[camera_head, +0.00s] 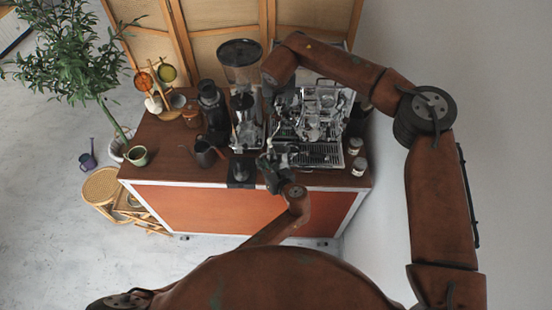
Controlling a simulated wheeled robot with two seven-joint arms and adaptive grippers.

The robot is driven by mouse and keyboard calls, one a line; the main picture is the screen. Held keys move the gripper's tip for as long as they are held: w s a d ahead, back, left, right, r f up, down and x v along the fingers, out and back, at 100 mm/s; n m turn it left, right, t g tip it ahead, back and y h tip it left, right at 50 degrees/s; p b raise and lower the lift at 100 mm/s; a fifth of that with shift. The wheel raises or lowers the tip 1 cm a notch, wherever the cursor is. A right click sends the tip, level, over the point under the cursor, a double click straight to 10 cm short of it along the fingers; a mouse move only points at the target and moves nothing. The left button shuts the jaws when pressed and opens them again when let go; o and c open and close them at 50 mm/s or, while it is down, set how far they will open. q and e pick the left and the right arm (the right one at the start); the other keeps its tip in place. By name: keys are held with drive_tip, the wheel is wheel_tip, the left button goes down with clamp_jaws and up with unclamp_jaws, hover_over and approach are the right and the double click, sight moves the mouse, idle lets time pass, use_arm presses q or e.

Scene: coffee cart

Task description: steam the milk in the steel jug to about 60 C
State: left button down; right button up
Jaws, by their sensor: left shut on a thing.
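The espresso machine (322,112) stands at the right end of the cart, with a slotted drip tray (322,154) at its front. My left gripper (271,160) is at the machine's front left corner. It is shut on a small silvery thing that looks like the steel jug (284,149), mostly hidden by the gripper. I cannot see the milk or whether the steam wand's tip is inside the jug. My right gripper (285,104) reaches down at the machine's left side. Its fingers are too small and dark to tell open from shut.
A grinder (241,75) stands close left of the machine. A dark kettle (205,152) and a black brewer (212,105) stand further left. Two small jars (357,157) sit at the right edge.

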drive_tip(key=shift+a+r, duration=0.15)
drive_tip(key=shift+r, duration=0.05)
use_arm(q)
drive_tip(key=s+f+p, duration=0.1)
drive_tip(key=s+f, duration=0.5)
drive_tip(key=shift+s+f, duration=0.2)
drive_tip(key=shift+s, duration=0.2)
use_arm(e)
drive_tip(key=shift+r, duration=0.5)
idle(0.3)
use_arm(q)
drive_tip(key=shift+a, duration=0.1)
